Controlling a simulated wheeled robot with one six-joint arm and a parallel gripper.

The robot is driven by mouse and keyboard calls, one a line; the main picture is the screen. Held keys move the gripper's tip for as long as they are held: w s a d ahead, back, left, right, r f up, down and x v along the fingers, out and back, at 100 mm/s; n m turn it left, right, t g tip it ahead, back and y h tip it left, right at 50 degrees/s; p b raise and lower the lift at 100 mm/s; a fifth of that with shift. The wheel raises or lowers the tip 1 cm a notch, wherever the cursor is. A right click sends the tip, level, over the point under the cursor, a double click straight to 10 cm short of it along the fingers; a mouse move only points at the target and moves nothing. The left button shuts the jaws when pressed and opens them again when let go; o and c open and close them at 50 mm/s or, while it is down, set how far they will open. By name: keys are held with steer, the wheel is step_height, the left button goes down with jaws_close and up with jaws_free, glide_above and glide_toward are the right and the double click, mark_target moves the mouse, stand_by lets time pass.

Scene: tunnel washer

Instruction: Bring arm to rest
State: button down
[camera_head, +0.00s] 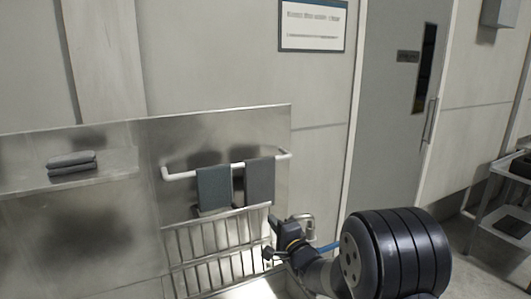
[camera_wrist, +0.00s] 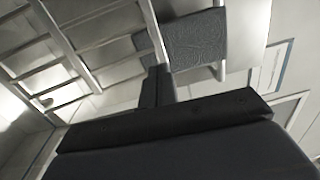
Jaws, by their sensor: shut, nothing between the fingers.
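My arm (camera_head: 390,252) reaches in from the lower right in the head view. My gripper (camera_head: 272,240) is at the right end of the wire rack, in front of the metal panel. In the wrist view its dark fingers (camera_wrist: 157,84) are together with nothing held. Whether the gripper touches the rack cannot be told.
A wire rack (camera_head: 217,246) stands below a white rail (camera_head: 180,175) with a teal towel (camera_head: 214,188) and a grey towel (camera_head: 260,181). Folded cloths (camera_head: 72,163) lie on a shelf at left. A grey door (camera_head: 385,130) and a cart (camera_head: 497,215) are at right.

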steer(key=s+d+f+t+y+b, duration=0.1)
steer(key=s+d+f+b, duration=0.3)
steer(key=s+b, duration=0.4)
steer(key=shift+s+d+f+t, duration=0.4)
steer(key=shift+s+t, duration=0.35)
steer(key=shift+t, duration=0.15)
steer(key=shift+s, duration=0.1)
